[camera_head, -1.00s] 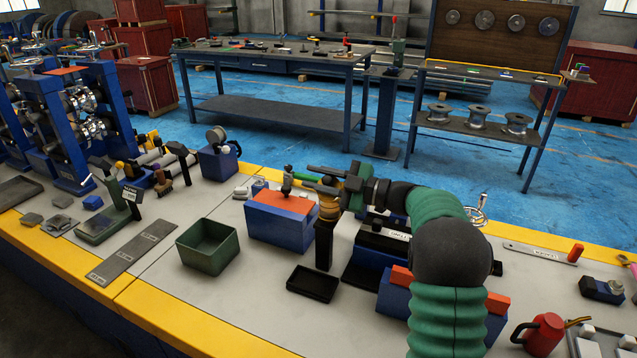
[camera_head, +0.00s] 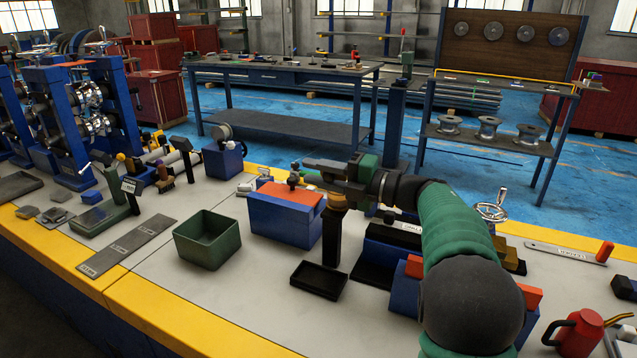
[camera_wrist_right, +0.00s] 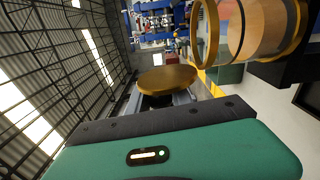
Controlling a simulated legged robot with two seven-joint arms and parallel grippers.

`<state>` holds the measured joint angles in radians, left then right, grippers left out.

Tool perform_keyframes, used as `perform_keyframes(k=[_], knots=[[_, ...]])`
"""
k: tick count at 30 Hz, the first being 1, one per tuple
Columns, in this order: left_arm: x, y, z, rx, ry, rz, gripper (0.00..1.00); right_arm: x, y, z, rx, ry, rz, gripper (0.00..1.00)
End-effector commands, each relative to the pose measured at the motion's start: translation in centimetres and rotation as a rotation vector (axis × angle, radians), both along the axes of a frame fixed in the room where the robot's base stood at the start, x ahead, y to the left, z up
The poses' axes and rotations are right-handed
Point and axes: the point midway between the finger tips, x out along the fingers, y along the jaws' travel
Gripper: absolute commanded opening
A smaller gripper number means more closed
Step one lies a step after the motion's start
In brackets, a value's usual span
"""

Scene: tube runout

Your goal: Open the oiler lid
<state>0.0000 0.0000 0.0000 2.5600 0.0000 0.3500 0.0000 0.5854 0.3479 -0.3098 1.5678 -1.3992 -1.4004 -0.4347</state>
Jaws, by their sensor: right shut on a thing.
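The oiler stands on a black post (camera_head: 334,240) on the bench. In the head view only a little of its brass part (camera_head: 337,201) shows under my right gripper (camera_head: 318,173). In the right wrist view the oiler has a clear cup (camera_wrist_right: 243,27) between two brass rims. A round brass lid (camera_wrist_right: 167,80) shows apart from the near rim, turned about square to it, in front of my right gripper's dark palm. My right gripper is shut on the lid; its fingertips are mostly hidden behind the disc. My left gripper is out of view.
A blue box with an orange top (camera_head: 286,218) stands just left of the post. A small black tray (camera_head: 318,280) lies in front of it, with a green bin (camera_head: 207,240) further left. A red can (camera_head: 575,332) stands at the front right.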

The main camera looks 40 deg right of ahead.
Motion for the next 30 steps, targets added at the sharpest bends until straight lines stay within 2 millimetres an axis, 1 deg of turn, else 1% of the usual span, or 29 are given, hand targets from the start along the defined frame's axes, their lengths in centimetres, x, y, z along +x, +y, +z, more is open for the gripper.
perform_keyframes(k=[1, 9, 26, 27, 30], knots=[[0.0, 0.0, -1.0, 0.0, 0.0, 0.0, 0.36, 0.0, 0.3, -0.9, -0.022, -0.007, 0.004, 0.0], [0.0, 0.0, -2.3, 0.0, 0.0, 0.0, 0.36, -0.2, 0.5, -1.0, -0.114, -0.052, 0.005, 0.0], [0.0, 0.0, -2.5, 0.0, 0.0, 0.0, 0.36, -0.2, 0.6, -1.0, -0.138, -0.063, 0.005, 0.0], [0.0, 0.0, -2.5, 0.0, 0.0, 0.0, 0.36, -0.2, 0.6, -1.0, -0.137, -0.062, 0.005, 0.31], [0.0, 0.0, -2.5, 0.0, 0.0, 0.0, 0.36, -0.2, 0.6, -1.0, -0.138, -0.064, 0.004, 0.44]])
